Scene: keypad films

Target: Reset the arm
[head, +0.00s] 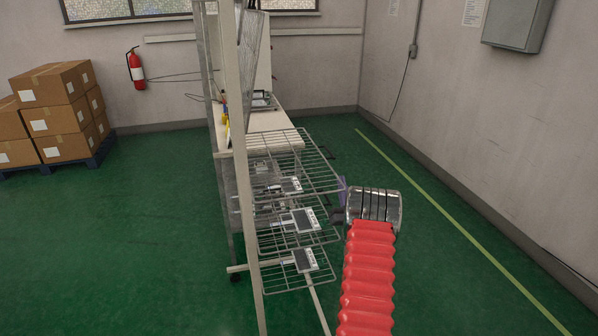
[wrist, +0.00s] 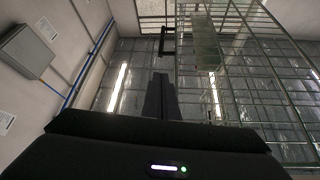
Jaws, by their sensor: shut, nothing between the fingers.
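My arm with its red ribbed sleeve (head: 368,280) and shiny metal cuff (head: 373,205) rises at the lower right of the head view, beside the right edge of the wire rack. The gripper end is mostly hidden behind the cuff there. In the wrist view, my gripper (wrist: 160,78) shows as dark fingers held together with nothing between them. They point up towards the ceiling lights, left of the wire grid of the rack (wrist: 260,85). No object is in the fingers.
Wire shelves (head: 290,147) on the rack hold several keypad-like pieces (head: 304,220), close to my arm's left. A white bench (head: 265,118) stands behind. Open green floor (head: 440,290) lies to the right, up to the wall. Stacked boxes (head: 62,100) stand far left.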

